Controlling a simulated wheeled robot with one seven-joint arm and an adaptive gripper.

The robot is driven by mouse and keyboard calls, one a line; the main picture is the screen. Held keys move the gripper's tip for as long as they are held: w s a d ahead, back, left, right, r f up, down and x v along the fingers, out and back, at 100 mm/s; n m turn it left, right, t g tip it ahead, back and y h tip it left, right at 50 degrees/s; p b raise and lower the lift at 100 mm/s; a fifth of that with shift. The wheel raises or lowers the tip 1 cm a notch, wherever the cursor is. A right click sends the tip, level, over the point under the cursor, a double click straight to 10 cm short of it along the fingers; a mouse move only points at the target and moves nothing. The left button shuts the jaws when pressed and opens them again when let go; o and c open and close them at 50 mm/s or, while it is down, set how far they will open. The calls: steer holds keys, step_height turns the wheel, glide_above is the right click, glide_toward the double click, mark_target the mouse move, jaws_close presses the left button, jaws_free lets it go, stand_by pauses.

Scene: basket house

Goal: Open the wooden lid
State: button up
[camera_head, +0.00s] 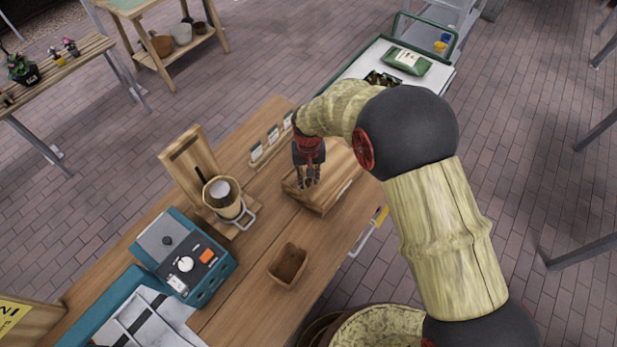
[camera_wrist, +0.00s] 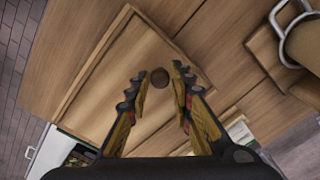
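The wooden box with its flat lid (camera_head: 333,165) sits on the wooden table, under my gripper. In the wrist view the lid (camera_wrist: 118,72) is a pale wooden board with a raised edge strip, and it looks closed. A small round dark knob (camera_wrist: 160,77) on it lies between my two fingertips. My gripper (camera_head: 309,183) points down over the lid; in the wrist view the gripper (camera_wrist: 157,84) is open, with a gap on both sides of the knob. I cannot tell how high the fingertips are above the lid.
A wooden stand with a metal-handled cup (camera_head: 223,198) is left of the box. A small wooden tray (camera_head: 288,265) lies in front. A blue device (camera_head: 183,257) stands at the lower left. A rack of small labelled packets (camera_head: 265,145) is behind. The table (camera_head: 248,268) between them is clear.

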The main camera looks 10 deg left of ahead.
jaws_close()
stand_by(0.4)
steer(key=w+d, duration=0.3)
steer(key=w, duration=0.3)
steer(key=w+d+b, duration=0.1)
steer(key=w+d, duration=0.1)
steer(key=w, duration=0.4)
steer(key=w+d+b, duration=0.1)
steer(key=w+d, duration=0.2)
steer(key=w, duration=0.3)
steer(key=shift+w+d, duration=0.1)
steer(key=shift+d, duration=0.2)
steer(key=shift+o, duration=1.8)
jaws_free()
steer(key=shift+o, duration=0.5)
step_height(320, 180, up, 12)
